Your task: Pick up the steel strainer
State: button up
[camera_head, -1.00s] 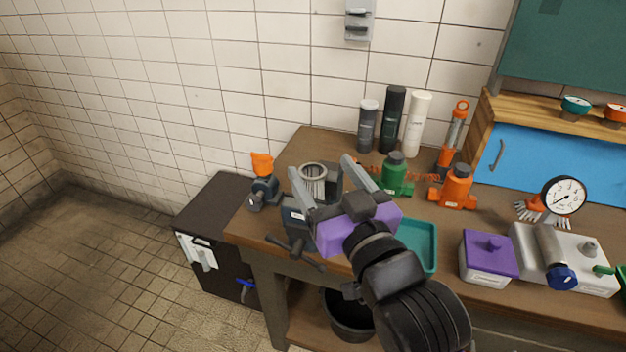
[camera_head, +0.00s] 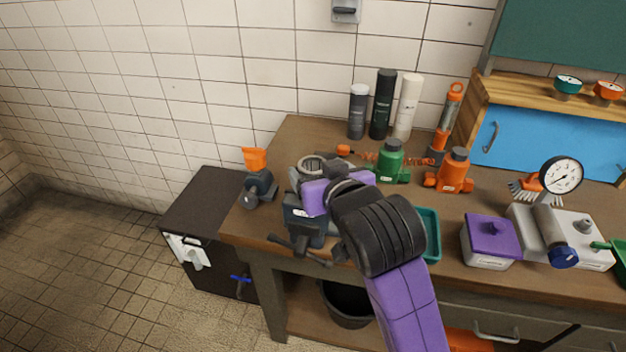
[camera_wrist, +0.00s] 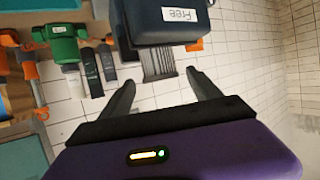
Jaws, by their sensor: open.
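The steel strainer (camera_head: 311,163) is a grey ribbed cylinder with an open round top. In the head view it stands by the dark vise (camera_head: 303,217) on the workbench, its lower part hidden by my wrist. In the wrist view the ribbed strainer (camera_wrist: 158,64) shows beside the vise body (camera_wrist: 165,18), which carries a "Free" label. My gripper (camera_wrist: 160,77) is open, its two fingers on either side of the strainer's near end in that view. Contact cannot be told. In the head view the fingers are mostly hidden behind my wrist.
An orange-topped blue-grey fitting (camera_head: 258,180) stands left of the vise. A teal tray (camera_head: 431,236) lies right of my wrist.

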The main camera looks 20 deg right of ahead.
aim_at(310, 164)
jog(key=shift+x, duration=1.85)
jog(key=shift+s+f, duration=0.15)
jog(key=c, duration=1.5)
jog(key=shift+c, duration=0.2)
